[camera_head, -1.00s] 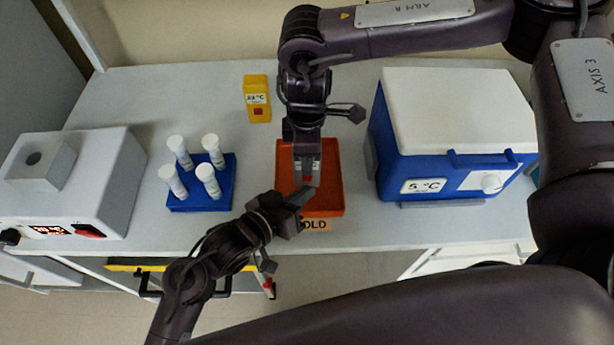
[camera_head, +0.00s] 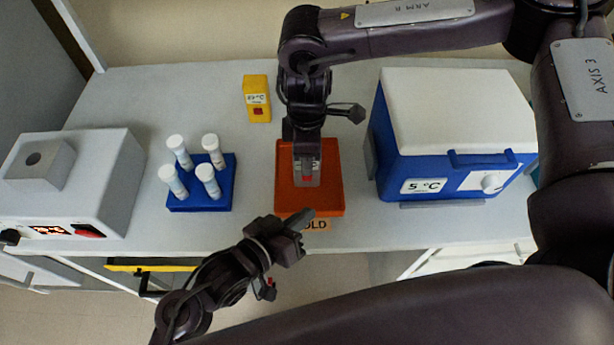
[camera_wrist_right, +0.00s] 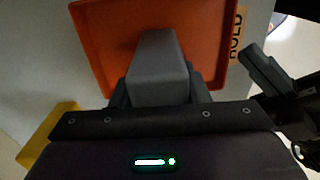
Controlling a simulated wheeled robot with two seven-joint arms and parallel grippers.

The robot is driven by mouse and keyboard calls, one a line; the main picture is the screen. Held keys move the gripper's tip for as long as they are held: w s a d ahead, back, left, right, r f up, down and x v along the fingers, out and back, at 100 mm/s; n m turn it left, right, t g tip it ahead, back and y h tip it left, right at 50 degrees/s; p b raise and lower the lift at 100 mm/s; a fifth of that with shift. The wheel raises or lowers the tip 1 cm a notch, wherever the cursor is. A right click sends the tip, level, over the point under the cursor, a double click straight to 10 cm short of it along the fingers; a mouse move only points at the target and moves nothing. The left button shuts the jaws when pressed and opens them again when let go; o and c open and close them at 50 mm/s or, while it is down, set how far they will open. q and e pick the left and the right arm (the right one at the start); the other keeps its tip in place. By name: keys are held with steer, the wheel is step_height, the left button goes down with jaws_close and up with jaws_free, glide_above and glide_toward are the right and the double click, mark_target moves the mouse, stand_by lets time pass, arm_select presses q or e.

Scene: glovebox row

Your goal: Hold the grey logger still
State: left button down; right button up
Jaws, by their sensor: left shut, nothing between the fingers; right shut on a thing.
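The grey logger (camera_wrist_right: 158,68) is a plain grey block in the right wrist view, standing over the orange tray (camera_wrist_right: 95,20). My right gripper (camera_wrist_right: 158,98) is shut on it, one finger on each side. In the head view my right gripper (camera_head: 307,165) points down into the orange tray (camera_head: 335,200) and hides much of the logger (camera_head: 306,184). I cannot tell whether the logger touches the tray floor. My left gripper (camera_head: 304,218) is shut and empty at the tray's front edge, apart from the logger. It also shows in the right wrist view (camera_wrist_right: 262,68).
A blue rack (camera_head: 225,192) with several white-capped tubes stands left of the tray. A yellow device (camera_head: 257,98) stands behind. A blue-and-white cooler (camera_head: 455,115) stands close on the right, a white instrument (camera_head: 110,180) at far left.

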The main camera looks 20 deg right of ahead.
stand_by(0.4)
steer(key=o, duration=1.1)
